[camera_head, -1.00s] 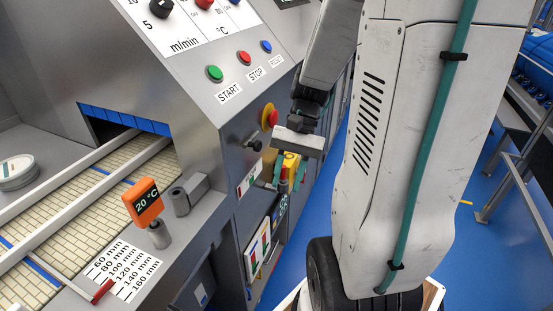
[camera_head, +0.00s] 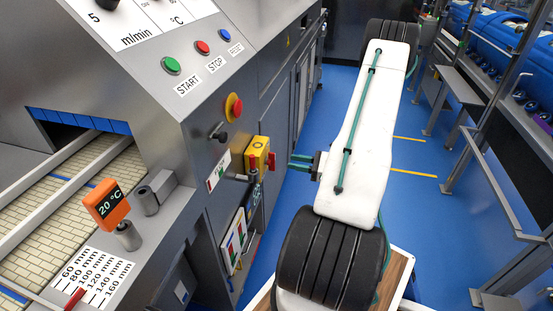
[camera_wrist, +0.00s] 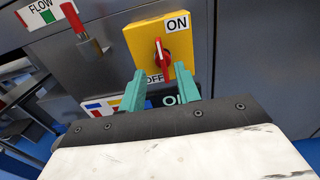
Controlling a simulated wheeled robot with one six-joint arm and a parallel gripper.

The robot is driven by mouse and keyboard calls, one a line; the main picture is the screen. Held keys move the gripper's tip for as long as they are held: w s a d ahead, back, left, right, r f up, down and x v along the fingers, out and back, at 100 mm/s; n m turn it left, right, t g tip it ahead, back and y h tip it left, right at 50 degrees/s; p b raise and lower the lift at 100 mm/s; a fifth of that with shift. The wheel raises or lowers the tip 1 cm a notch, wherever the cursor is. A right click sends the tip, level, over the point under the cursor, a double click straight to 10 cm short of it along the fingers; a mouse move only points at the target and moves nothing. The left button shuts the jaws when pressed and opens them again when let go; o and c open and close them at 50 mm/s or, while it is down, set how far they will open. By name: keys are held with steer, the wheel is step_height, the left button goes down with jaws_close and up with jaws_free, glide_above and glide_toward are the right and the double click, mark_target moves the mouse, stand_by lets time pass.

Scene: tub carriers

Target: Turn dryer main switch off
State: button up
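The dryer main switch is a yellow box (camera_wrist: 187,46) with a red rotary handle (camera_wrist: 162,52). The handle stands roughly upright in the wrist view, between the ON label (camera_wrist: 177,24) above and the partly hidden OFF label (camera_wrist: 154,78) below. In the head view the yellow box (camera_head: 257,147) is on the machine's side, its red handle (camera_head: 271,161) facing right. My gripper (camera_wrist: 160,68) is open, its two teal fingers below and either side of the handle, apparently empty. It also shows in the head view (camera_head: 291,163), just right of the switch; contact cannot be told.
A red emergency button (camera_head: 234,106) and green, red and blue buttons (camera_head: 202,47) are on the machine. Blue floor (camera_head: 340,90) lies beyond my arm.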

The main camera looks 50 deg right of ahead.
steer(key=x, duration=0.7)
steer(key=shift+w, duration=0.3)
steer(key=shift+r, duration=0.1)
jaws_close()
